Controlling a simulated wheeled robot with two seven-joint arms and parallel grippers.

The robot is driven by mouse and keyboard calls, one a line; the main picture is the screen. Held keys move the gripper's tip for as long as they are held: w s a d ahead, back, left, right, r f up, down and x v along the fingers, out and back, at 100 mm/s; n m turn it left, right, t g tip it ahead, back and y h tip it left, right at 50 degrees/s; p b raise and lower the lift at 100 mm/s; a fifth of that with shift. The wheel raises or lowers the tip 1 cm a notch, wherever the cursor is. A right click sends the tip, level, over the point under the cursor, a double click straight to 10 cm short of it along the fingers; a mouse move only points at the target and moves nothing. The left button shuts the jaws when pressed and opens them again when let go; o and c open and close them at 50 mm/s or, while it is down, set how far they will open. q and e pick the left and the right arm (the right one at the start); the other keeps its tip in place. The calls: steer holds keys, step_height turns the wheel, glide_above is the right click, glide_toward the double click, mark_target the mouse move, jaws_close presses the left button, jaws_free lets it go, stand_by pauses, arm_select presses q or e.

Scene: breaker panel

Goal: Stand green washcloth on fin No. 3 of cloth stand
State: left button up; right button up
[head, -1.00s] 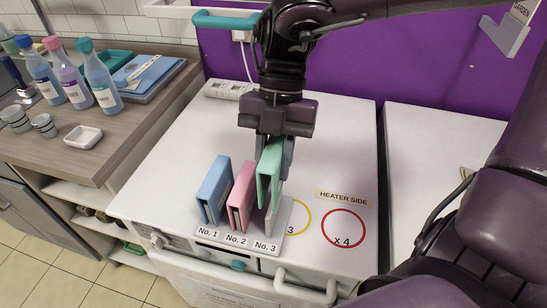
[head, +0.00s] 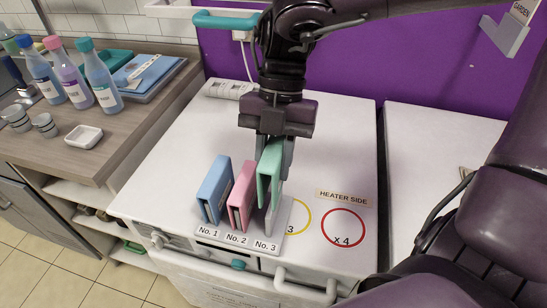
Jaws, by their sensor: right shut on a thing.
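The cloth stand (head: 290,229) sits near the front of the white top, with labels No. 1, No. 2 and No. 3 along its front edge. A blue washcloth (head: 215,189) hangs on fin No. 1 and a pink washcloth (head: 241,197) on fin No. 2. My right gripper (head: 272,160) points down and is shut on the green washcloth (head: 270,172), at the No. 3 place. The grey fin No. 3 (head: 272,217) shows below the green cloth; how far the cloth is down over it I cannot tell. My left gripper is not in view.
Yellow and red circles and a HEATER SIDE label (head: 344,198) mark the top to the right of the stand. A counter at left holds bottles (head: 101,79), cups and a small white dish (head: 84,136). A white rail runs along the front edge.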

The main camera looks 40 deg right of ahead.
stand_by(0.4)
steer(key=shift+f, duration=0.3)
arm_select(q)
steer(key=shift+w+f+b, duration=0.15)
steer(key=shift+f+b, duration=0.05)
steer(key=shift+b, duration=0.1)
arm_select(e)
steer(key=shift+f, duration=0.1)
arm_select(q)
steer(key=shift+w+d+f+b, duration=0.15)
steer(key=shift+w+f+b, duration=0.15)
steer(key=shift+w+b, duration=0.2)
arm_select(e)
steer(key=shift+f, duration=0.65)
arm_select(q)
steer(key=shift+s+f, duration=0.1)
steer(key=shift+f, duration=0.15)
arm_select(e)
steer(key=shift+f, duration=0.35)
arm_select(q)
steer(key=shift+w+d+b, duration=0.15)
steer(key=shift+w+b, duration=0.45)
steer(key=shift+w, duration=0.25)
arm_select(e)
steer(key=shift+f, duration=0.5)
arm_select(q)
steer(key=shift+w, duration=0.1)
